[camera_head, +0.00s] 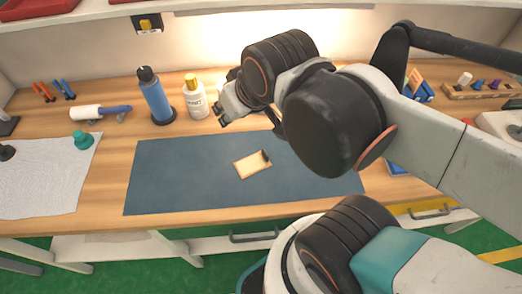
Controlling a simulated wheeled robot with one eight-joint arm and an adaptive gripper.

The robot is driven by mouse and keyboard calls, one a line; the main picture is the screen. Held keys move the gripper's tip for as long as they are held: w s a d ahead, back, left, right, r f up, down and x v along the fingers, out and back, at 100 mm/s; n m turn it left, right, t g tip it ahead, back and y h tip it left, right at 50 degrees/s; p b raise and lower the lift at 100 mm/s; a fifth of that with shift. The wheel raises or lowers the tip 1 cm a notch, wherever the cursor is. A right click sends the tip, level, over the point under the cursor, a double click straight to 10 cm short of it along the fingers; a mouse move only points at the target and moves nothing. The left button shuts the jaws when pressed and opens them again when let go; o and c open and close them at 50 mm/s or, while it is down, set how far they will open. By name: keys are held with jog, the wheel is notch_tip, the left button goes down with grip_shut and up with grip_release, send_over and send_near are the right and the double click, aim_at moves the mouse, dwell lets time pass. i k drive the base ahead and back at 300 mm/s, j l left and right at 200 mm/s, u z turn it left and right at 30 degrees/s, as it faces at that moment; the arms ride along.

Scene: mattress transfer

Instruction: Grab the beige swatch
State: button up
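A small beige swatch (251,166) lies flat on the dark blue-grey mat (165,170) on the wooden workbench, right of the mat's middle. A small dark mark shows at its upper right corner. My gripper (218,115) is up and left of the swatch in the picture, near the mat's back edge and apart from the swatch. The gripper is small and partly hidden by my arm, so the state of its fingers is unclear.
A blue bottle (156,98) and a white bottle with a yellow cap (197,102) stand close left of my gripper. A white roller (88,113) lies farther left, above a pale cloth (45,175) with a teal knob (83,141). The mat's left part is clear.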

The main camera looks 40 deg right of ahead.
aim_at(247, 166)
jog(key=k+j+z, duration=0.25)
jog(key=z, duration=0.15)
jog(key=k+j+z, duration=0.25)
jog(key=z, duration=0.15)
jog(key=k+j+z, duration=0.1)
jog(key=k, duration=0.4)
jog(key=k+j, duration=0.3)
jog(key=k, duration=0.2)
jog(key=z, duration=0.05)
